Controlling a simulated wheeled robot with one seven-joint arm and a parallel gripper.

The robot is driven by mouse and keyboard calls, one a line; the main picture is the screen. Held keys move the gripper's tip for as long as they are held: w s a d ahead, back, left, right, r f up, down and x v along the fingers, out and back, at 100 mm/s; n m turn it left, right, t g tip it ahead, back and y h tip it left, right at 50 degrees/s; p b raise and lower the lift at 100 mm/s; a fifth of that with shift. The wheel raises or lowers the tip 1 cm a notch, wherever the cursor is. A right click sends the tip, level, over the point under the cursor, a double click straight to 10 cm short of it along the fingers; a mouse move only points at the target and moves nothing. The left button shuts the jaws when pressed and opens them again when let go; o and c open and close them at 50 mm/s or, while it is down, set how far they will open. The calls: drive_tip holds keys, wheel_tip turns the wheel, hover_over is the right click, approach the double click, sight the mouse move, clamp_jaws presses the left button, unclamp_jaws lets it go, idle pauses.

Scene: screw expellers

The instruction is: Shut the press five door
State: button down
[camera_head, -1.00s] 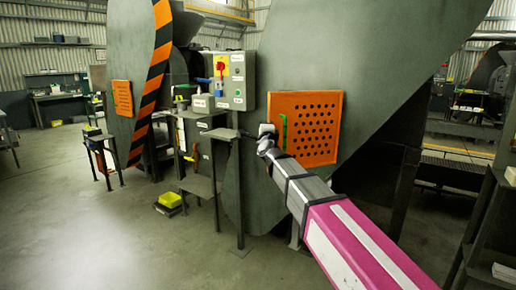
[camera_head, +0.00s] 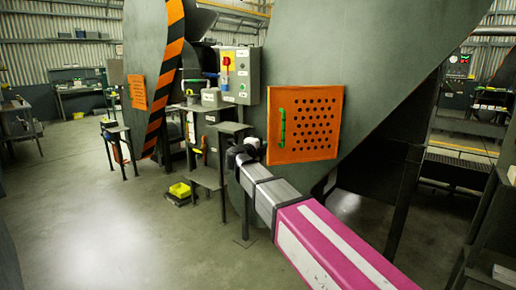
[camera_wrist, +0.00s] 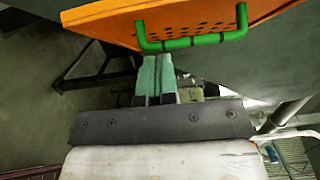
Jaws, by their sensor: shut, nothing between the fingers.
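The orange door (camera_head: 322,115) is a square panel with round holes on the large grey press body. It has an upright green handle (camera_head: 282,127) near its left edge. In the wrist view the orange door (camera_wrist: 105,14) crosses the top, with its green handle (camera_wrist: 192,42) near its lower edge. How far it stands open is hard to tell. My gripper (camera_head: 240,153) is left of and below the handle in the head view. In the wrist view my gripper (camera_wrist: 155,78) has its green fingers together, empty, just below the handle; contact is not clear.
A control box (camera_head: 238,75) with a red and yellow switch stands left of the door. A small stand (camera_head: 235,128) is close to my gripper. A second orange panel (camera_head: 138,92) is on another press farther left. Open floor (camera_head: 110,220) lies at the left.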

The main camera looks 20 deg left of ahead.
sight(269, 137)
drive_tip(key=w, duration=0.8)
drive_tip(key=shift+a, duration=0.1)
drive_tip(key=shift+w+a, duration=0.15)
drive_tip(key=shift+w, duration=0.15)
